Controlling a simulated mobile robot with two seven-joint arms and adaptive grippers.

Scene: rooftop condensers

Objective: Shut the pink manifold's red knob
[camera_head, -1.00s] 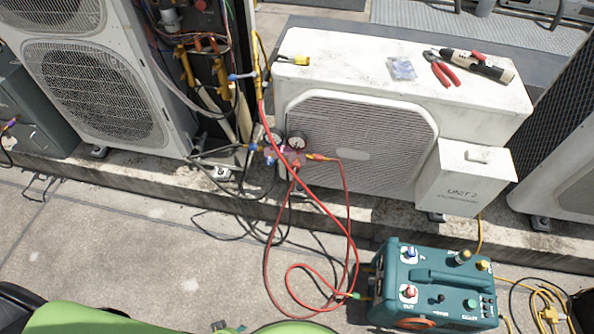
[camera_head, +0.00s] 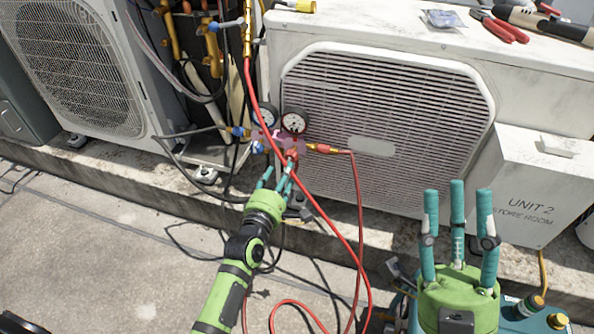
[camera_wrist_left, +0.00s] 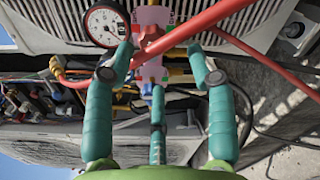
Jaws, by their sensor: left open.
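The pink manifold (camera_head: 268,137) with two round gauges hangs in front of the white condenser; it also shows in the left wrist view (camera_wrist_left: 153,17). Its red knob (camera_head: 291,155) is on its lower right side, partly hidden by my fingers and the red hose. In the left wrist view a red part that looks like the knob (camera_wrist_left: 150,36) sits partly behind the red hose. My left gripper (camera_head: 281,172) is open, its fingertips just below and in front of the knob; I cannot tell if they touch. My right gripper (camera_head: 458,205) is open and empty, fingers upward.
A red hose (camera_head: 328,224) crosses before the manifold and close above my left fingers in the wrist view (camera_wrist_left: 195,28). A blue knob (camera_head: 259,147) is on the manifold's left. Pliers (camera_head: 499,27) lie on the condenser (camera_head: 400,50). The recovery machine is mostly hidden behind my right gripper.

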